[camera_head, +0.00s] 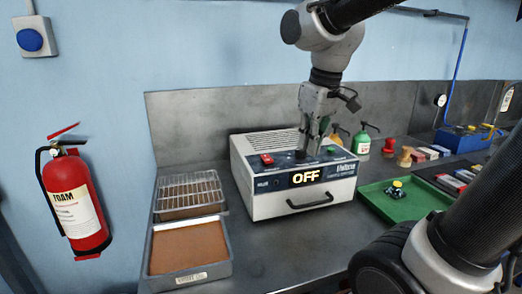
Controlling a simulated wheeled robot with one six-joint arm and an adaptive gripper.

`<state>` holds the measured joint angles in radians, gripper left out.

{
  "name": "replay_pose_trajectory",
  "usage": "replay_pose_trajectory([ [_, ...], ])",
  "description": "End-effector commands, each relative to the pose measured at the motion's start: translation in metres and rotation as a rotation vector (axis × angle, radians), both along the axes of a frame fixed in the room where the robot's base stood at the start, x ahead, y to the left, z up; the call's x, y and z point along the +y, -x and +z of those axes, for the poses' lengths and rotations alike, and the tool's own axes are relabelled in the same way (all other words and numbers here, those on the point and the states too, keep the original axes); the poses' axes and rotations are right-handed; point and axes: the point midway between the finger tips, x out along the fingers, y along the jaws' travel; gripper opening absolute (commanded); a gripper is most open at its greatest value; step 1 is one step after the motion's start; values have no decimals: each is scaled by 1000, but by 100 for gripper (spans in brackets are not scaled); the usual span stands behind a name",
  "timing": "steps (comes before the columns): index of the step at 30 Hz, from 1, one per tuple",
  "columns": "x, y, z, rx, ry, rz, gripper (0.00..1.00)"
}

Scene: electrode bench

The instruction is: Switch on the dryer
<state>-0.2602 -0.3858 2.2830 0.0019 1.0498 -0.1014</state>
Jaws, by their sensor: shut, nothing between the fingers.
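The dryer (262,204) is a white box on the metal bench, with a dark control strip along its upper front edge. Its display (306,177) reads OFF in lit letters. A red switch (267,159) sits at the left of the strip, and a green button (332,150) shows at the right. A dark handle (310,202) is on the front face. My gripper (313,152) points down over the right half of the strip, between the red switch and the green button. It is shut and empty. I cannot tell whether its fingertips touch the panel.
A wire rack tray (188,212) and a tray with a brown surface (152,262) lie left of the dryer. A green tray (432,214) lies to the right. A green bottle (363,145) stands behind it. A fire extinguisher (75,207) hangs on the left wall.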

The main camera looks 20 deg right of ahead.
Motion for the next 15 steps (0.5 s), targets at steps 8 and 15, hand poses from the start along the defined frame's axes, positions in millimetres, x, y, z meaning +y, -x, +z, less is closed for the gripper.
replay_pose_trajectory([
  [8,83,-84,47,99,99,616,0],
  [15,90,-95,93,113,146,1042,0],
])
